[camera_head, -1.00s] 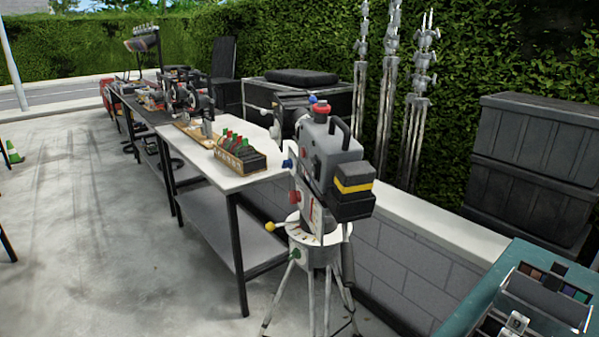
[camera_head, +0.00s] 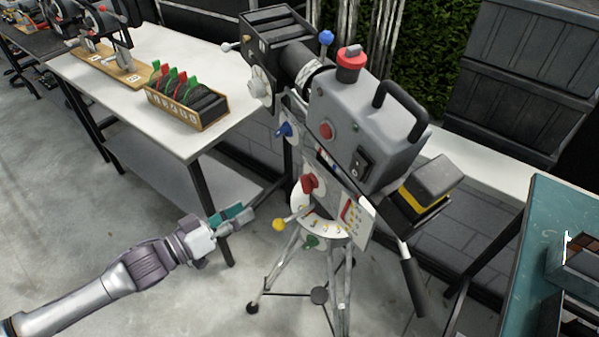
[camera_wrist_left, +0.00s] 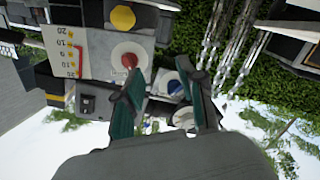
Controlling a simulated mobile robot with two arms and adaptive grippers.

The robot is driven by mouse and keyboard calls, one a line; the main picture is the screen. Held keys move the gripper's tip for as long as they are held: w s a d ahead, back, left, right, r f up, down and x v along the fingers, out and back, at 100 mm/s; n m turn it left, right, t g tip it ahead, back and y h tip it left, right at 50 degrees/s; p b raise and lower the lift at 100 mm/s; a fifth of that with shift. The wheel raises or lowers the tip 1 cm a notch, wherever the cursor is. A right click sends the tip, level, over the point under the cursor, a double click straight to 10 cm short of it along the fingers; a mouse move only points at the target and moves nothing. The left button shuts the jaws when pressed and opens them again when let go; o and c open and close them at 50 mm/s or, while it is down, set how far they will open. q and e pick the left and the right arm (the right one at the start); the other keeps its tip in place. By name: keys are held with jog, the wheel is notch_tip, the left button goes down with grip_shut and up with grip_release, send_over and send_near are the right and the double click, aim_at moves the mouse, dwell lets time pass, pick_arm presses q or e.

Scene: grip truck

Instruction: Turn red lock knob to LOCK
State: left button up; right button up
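The grey camera-like device (camera_head: 350,110) stands tilted on a tripod. A red knob (camera_head: 308,185) sits on its lower left side, above a white curved scale; I take it as the lock knob. In the left wrist view a red knob (camera_wrist_left: 125,61) shows on a white disc beside a numbered scale; its lettering is too small to read surely. My left gripper (camera_head: 238,214) is left of and below the knob, apart from it. In the wrist view its two teal-padded fingers (camera_wrist_left: 165,98) are spread with nothing held. My right gripper is not in view.
A blue knob (camera_head: 285,130) is above the red one; a yellow knob (camera_head: 278,225) is close right of my gripper. Another red knob (camera_head: 350,60) tops the device. A white table (camera_head: 140,115) stands left, a teal table (camera_head: 520,260) right.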

pick_arm(q)
jog(key=g+h, duration=0.1)
jog(key=h, duration=0.1)
send_near(301, 184)
jog(key=p+x, duration=0.3)
jog(key=x, duration=0.5)
jog(key=shift+w+d+r, duration=0.15)
jog(key=shift+d+r, duration=0.05)
jog(key=shift+d, duration=0.2)
jog(key=shift+w+d+f, duration=0.1)
jog(key=shift+w+d, duration=0.25)
jog(key=shift+d, duration=0.05)
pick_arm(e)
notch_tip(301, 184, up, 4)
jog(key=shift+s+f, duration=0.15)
pick_arm(q)
jog(key=c, duration=0.7)
grip_shut()
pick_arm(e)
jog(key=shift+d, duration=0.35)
